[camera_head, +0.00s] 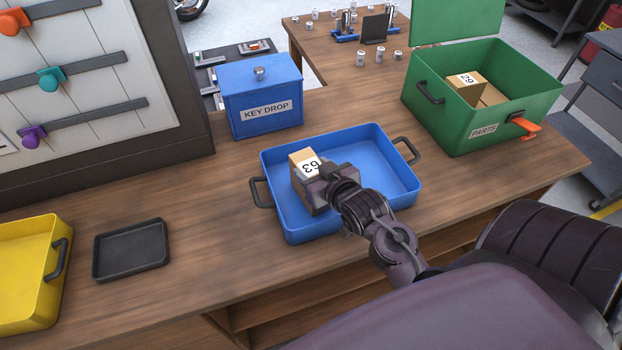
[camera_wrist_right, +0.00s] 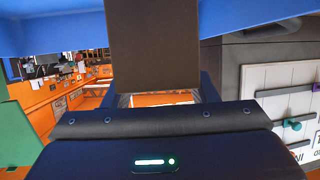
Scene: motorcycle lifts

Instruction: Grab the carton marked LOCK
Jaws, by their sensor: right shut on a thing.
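A small tan carton (camera_head: 299,158) with a white label stands in the blue tray (camera_head: 270,200). Its label reads as a number, like 63, seen turned; I see no word LOCK on it. My right gripper (camera_head: 312,186) is shut on this carton, its fingers hiding the lower part. In the right wrist view the carton (camera_wrist_right: 155,60) shows as a plain brown block between the fingers. Whether it is clear of the tray floor I cannot tell. Another tan carton (camera_head: 463,87), labelled like 29, lies in the green PARTS box (camera_head: 455,128). My left gripper is not in view.
A blue KEY DROP box (camera_head: 250,85) stands behind the tray. A yellow bin (camera_head: 25,270) and a black tray (camera_head: 131,249) lie at the left. Bare wood lies between the black and blue trays.

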